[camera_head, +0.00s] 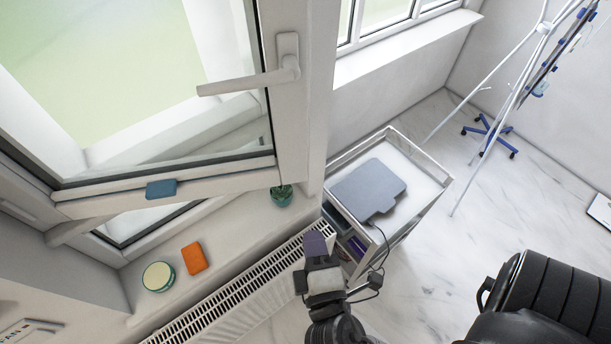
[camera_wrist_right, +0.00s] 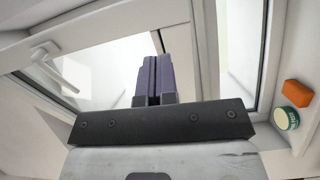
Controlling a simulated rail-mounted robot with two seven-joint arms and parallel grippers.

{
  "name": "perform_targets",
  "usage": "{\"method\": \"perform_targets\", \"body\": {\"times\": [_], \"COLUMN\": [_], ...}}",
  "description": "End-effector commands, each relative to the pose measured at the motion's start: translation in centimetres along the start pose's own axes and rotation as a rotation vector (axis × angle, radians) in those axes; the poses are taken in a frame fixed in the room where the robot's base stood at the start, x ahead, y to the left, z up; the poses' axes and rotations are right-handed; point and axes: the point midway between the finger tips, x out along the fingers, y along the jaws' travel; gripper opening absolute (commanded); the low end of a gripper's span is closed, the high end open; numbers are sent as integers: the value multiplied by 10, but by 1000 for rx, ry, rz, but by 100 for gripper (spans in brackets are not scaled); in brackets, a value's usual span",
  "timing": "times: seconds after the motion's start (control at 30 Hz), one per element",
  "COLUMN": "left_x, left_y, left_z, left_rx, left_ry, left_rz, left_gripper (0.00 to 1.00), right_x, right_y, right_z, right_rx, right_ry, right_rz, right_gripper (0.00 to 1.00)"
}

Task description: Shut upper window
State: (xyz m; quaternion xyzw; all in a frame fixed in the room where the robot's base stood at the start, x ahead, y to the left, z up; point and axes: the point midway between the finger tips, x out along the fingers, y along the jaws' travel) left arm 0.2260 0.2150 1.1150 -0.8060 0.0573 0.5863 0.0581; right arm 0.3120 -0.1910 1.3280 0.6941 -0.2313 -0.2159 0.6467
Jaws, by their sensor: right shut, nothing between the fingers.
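The window sash (camera_head: 292,100) is white-framed and stands open, swung into the room, in the upper left of the head view. Its handle (camera_head: 250,80) has a lever pointing left. The sash also shows in the right wrist view, with the handle (camera_wrist_right: 50,65) at left. My right gripper (camera_head: 316,243) is in front of the radiator, apart from the sash in the head view. Its purple fingers (camera_wrist_right: 154,78) are shut with nothing between them and point toward the window in the wrist view. My left gripper is out of view.
A green pot (camera_head: 281,196), an orange block (camera_head: 194,258) and a round tin (camera_head: 158,276) stand on the sill. A radiator (camera_head: 240,288) runs below it. A white trolley (camera_head: 436,183) carries a grey laptop-like slab (camera_head: 365,186).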

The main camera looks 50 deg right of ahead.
Motion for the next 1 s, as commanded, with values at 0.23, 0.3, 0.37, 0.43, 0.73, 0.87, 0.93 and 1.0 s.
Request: {"method": "perform_targets", "body": {"times": [0.23, 0.3, 0.37, 0.43, 0.73, 0.87, 0.93, 1.0], "left_x": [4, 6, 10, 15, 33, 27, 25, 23], "left_y": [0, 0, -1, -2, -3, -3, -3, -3], "left_z": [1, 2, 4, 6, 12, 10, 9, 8], "left_rx": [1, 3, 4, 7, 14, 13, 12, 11], "left_ry": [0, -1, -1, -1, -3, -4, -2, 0], "left_rz": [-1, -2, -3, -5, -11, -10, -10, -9], "left_gripper": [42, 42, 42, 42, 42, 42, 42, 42], "right_x": [12, 21, 31, 44, 95, 114, 122, 128], "right_y": [0, -1, -2, -2, -1, 3, 2, 2], "right_z": [-2, -1, -1, -2, -2, -2, -2, -2], "right_rx": [-73, -72, -72, -70, -72, -76, -74, -74], "right_ry": [8, 7, 7, 8, 8, 8, 8, 9], "right_rz": [7, 8, 8, 9, 7, 3, 2, 2], "right_gripper": [0, 0, 0, 0, 0, 0, 0, 0]}}
